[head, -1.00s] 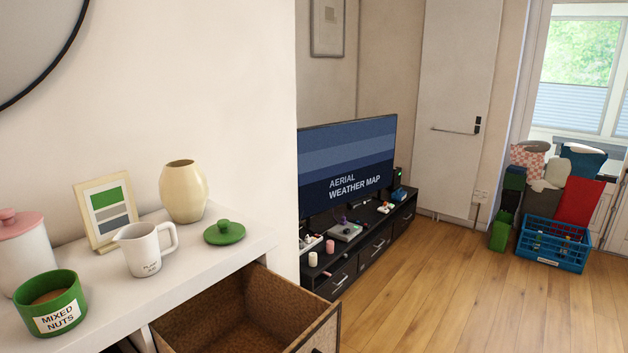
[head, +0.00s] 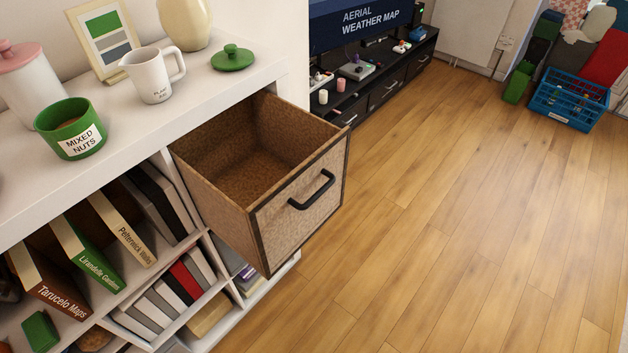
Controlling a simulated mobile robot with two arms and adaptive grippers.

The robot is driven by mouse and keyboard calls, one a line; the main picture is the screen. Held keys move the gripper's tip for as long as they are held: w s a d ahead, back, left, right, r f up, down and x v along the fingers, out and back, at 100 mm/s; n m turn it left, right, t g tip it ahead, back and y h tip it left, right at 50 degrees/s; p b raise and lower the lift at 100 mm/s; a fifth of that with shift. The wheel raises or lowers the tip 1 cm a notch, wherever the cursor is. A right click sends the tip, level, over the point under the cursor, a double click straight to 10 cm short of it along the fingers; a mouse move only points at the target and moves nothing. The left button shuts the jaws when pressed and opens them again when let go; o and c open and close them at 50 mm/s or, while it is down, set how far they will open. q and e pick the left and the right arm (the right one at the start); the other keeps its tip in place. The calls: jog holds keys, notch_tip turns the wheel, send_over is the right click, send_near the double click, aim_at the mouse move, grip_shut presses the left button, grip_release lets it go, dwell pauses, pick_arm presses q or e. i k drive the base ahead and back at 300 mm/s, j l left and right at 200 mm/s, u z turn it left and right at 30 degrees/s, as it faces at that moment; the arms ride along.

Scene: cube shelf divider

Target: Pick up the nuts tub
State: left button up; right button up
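The nuts tub (head: 70,127) is a green round tub with a white label reading "MIXED NUTS". It stands upright and open on the white shelf top, near the front edge at the left, with brown contents just visible inside. A green lid with a knob (head: 233,58) lies apart from it on the shelf top, further right. Neither of my grippers shows in the head view.
A white jug (head: 152,75), a pink-lidded canister (head: 29,79), a picture frame (head: 103,42) and a cream vase (head: 184,22) stand around the tub. An open, empty drawer (head: 299,205) juts out from the shelf unit. The wooden floor (head: 440,230) is clear.

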aim_at(72, 127)
jog(key=u, duration=1.4)
